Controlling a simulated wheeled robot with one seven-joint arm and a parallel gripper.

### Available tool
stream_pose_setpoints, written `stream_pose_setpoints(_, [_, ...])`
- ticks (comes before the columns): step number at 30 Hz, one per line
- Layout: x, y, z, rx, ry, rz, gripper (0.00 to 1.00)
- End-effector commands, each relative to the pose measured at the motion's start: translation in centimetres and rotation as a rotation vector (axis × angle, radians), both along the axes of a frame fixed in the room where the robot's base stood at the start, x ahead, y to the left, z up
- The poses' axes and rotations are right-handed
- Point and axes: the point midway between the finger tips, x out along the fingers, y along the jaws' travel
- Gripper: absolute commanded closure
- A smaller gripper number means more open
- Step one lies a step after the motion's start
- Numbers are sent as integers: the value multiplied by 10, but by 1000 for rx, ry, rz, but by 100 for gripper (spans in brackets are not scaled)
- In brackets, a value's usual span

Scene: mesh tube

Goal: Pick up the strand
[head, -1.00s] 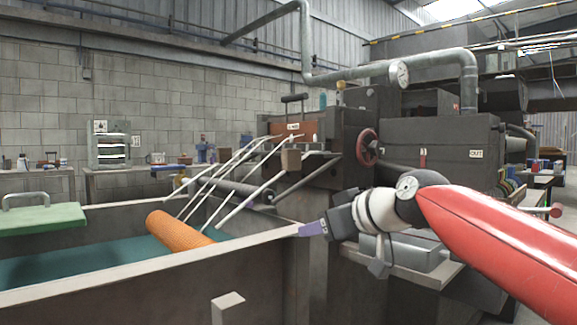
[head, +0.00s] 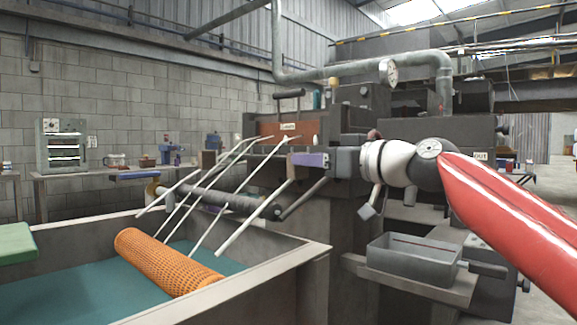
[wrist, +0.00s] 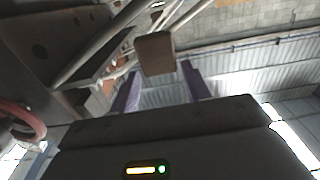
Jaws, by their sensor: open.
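Several pale strands slope down from the dark machine; the nearest strand (head: 252,219) hangs over the tank, with its upper end by a brown block (head: 290,168). My gripper (head: 308,160) is at that upper end, with purple fingers beside the block, which they partly hide. In the wrist view the open fingers (wrist: 158,82) stand apart, and the brown block (wrist: 155,53) shows between and beyond their tips. A pale strand (wrist: 105,45) runs up on the left there. I cannot tell whether the fingers touch the block.
An orange mesh tube (head: 165,262) lies tilted in the tank (head: 270,262) over teal water. A dark roller (head: 225,198) crosses behind the strands. A grey tray (head: 412,260) sits at right. The machine body stands close behind my gripper.

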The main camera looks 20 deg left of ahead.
Motion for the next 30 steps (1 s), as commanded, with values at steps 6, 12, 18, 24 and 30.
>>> stream_pose_setpoints(6, [6, 17, 6, -2, 2, 3, 53])
stream_pose_setpoints(12, [15, 37, 14, -3, 2, 3, 53])
stream_pose_setpoints(18, [23, 55, 10, -2, 2, 2, 53])
stream_pose_setpoints(24, [25, 58, 7, -3, 0, 0, 53])
stream_pose_setpoints(30, [24, 58, 7, -3, 0, 0, 64])
